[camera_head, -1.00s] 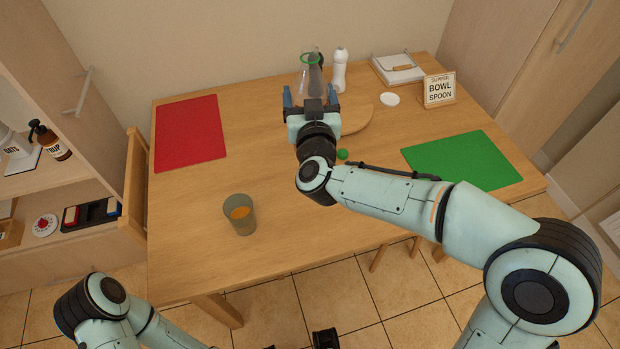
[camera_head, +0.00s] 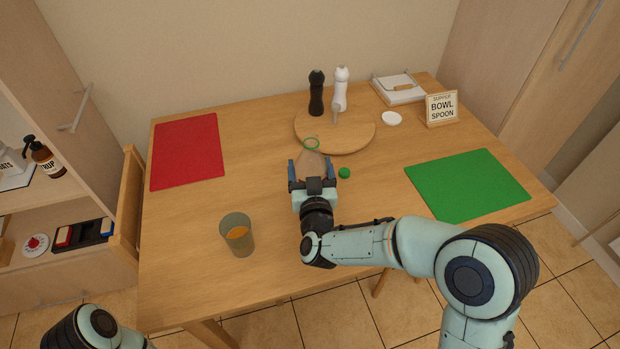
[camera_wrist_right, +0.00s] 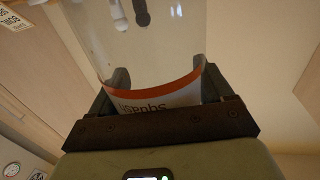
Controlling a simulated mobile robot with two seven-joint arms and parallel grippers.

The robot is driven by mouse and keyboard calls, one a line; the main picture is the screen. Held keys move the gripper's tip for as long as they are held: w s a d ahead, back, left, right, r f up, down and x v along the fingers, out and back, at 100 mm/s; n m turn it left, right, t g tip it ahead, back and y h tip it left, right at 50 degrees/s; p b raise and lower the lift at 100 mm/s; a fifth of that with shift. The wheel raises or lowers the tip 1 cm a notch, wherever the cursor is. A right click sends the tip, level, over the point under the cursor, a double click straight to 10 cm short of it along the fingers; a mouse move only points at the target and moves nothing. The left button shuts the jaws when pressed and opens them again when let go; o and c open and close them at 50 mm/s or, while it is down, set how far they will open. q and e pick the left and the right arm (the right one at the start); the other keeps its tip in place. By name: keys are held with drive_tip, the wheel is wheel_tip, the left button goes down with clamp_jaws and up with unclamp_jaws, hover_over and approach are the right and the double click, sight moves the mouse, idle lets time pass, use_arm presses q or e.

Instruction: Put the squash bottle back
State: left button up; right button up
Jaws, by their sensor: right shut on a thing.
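The squash bottle (camera_head: 313,160) is clear and open-topped, with a green ring at its neck. My right gripper (camera_head: 312,172) is shut on it near the middle of the table, in front of the round board. The right wrist view shows the bottle's orange-edged "Squash" label (camera_wrist_right: 160,97) between the fingers. Whether its base touches the table is hidden. A small green cap (camera_head: 344,173) lies just right of the gripper. My left gripper is out of view; only part of that arm shows at bottom left.
A round wooden board (camera_head: 350,138) carries a black mill (camera_head: 316,94) and a white mill (camera_head: 340,90); its front and left are bare. A tumbler (camera_head: 236,236) with orange drink stands at front left. Red (camera_head: 187,152) and green (camera_head: 466,176) mats lie either side.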

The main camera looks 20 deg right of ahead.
drive_tip(key=shift+f, duration=1.6)
drive_tip(key=shift+b, duration=0.3)
drive_tip(key=shift+f, duration=0.1)
drive_tip(key=o, duration=1.2)
drive_tip(key=s, duration=0.4)
drive_tip(key=s+a, duration=0.1)
drive_tip(key=s, duration=0.3)
drive_tip(key=s+a, duration=0.1)
drive_tip(key=s, duration=0.3)
